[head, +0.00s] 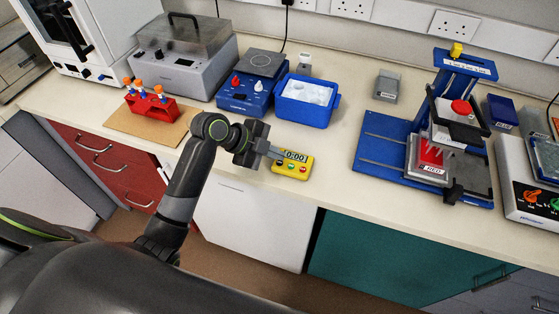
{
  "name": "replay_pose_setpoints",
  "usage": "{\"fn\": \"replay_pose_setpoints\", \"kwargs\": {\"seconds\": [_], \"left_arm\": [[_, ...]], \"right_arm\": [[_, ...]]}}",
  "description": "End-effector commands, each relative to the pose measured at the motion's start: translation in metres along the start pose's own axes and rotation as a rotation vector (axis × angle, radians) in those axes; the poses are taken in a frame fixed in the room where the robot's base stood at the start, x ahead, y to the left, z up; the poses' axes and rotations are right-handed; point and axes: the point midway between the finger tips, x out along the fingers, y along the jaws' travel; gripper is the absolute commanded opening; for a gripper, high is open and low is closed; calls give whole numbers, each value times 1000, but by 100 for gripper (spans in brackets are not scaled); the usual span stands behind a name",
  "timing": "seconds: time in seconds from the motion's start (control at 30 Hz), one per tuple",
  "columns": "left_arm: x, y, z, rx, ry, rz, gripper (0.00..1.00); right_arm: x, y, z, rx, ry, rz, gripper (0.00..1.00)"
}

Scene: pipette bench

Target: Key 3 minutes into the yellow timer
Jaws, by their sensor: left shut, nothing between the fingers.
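The yellow timer (290,172) lies on the bench near its front edge, just left of the middle of the head view. Its display reads 0:00. A row of small coloured buttons, with red and green among them, sits below the display. My left gripper (276,154) is shut and empty. Its fingertips are at the timer's upper left, beside the display; I cannot tell whether they touch it. The fingers hide a little of the timer's left end. My right gripper is not in view.
A blue tub of ice (306,101) and a blue hotplate-like device (245,94) stand behind the timer. A red tube rack (152,106) is on a brown board at left. A blue stand (383,146) is at right. Bench between timer and stand is clear.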

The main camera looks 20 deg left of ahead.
Motion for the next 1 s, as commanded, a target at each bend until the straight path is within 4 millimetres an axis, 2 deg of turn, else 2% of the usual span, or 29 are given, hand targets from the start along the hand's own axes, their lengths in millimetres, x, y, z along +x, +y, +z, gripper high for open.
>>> {"fn": "replay_pose_setpoints", "kwargs": {"seconds": [1.0], "left_arm": [[7, 5, 5, 0, 0, 0, 0]], "right_arm": [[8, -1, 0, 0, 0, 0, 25]]}}
